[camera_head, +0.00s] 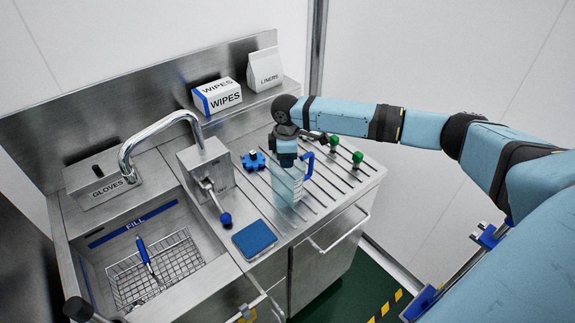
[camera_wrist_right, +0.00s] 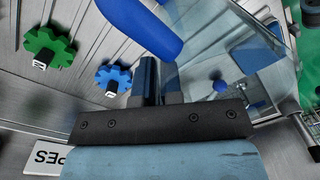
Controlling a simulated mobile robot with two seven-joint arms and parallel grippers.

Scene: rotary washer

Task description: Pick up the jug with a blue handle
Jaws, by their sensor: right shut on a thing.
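The clear jug (camera_head: 287,188) stands upright on the ribbed drainboard, with its blue handle (camera_head: 308,166) on the right side. My right gripper (camera_head: 286,158) comes down from above and is shut on the jug at its upper part. The gripper hides the jug's top. In the right wrist view, the jug's clear wall (camera_wrist_right: 205,55) and blue handle (camera_wrist_right: 145,25) lie close to the fingers (camera_wrist_right: 150,85). The exact contact spot is hard to make out. My left gripper is not seen.
A blue gear-shaped knob (camera_head: 254,161) and green knobs (camera_head: 334,141) (camera_head: 357,159) stand around the jug. The faucet (camera_head: 150,140), a blue-ended lever (camera_head: 224,217), a blue pad (camera_head: 255,239) and a sink with a wire basket (camera_head: 178,262) are to the left.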

